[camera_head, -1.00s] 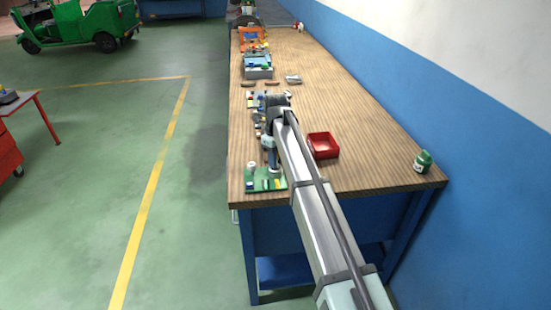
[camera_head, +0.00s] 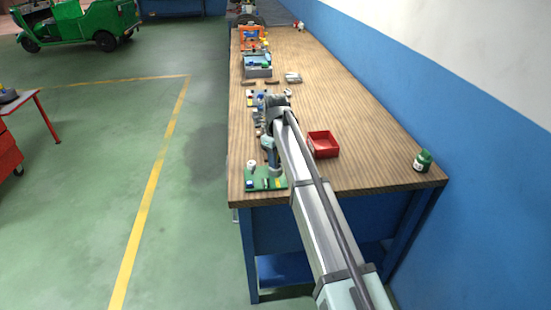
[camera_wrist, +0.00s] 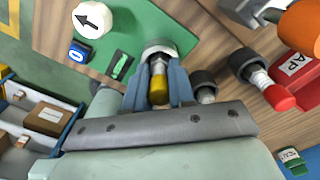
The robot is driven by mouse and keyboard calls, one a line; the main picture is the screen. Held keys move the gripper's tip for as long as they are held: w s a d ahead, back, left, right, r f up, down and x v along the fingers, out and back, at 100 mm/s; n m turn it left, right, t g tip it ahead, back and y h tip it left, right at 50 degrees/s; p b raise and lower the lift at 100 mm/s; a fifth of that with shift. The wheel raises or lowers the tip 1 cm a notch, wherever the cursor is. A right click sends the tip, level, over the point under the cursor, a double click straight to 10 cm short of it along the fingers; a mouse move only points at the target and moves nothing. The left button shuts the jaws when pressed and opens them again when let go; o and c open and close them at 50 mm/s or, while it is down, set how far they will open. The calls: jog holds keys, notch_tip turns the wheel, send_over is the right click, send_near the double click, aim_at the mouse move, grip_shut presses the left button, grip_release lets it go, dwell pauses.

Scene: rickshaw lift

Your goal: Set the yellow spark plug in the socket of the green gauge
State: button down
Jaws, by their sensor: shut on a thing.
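In the wrist view, my gripper (camera_wrist: 159,90) is shut on the yellow spark plug (camera_wrist: 158,86), with one blue-grey finger on each side. The plug's metal end points at a pale round socket (camera_wrist: 160,49) on the green gauge (camera_wrist: 190,35) and overlaps its near edge. I cannot tell how deep the end sits in it.
A red tray (camera_head: 323,144) and green bottle (camera_head: 423,161) stand on the wooden bench. The bench's middle and right are mostly clear.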

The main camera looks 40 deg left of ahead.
jog(key=c, duration=0.9)
grip_release()
jog(key=shift+o, duration=0.6)
jog(key=o, duration=0.3)
jog(key=shift+r, duration=0.15)
jog(key=shift+r, duration=3.35)
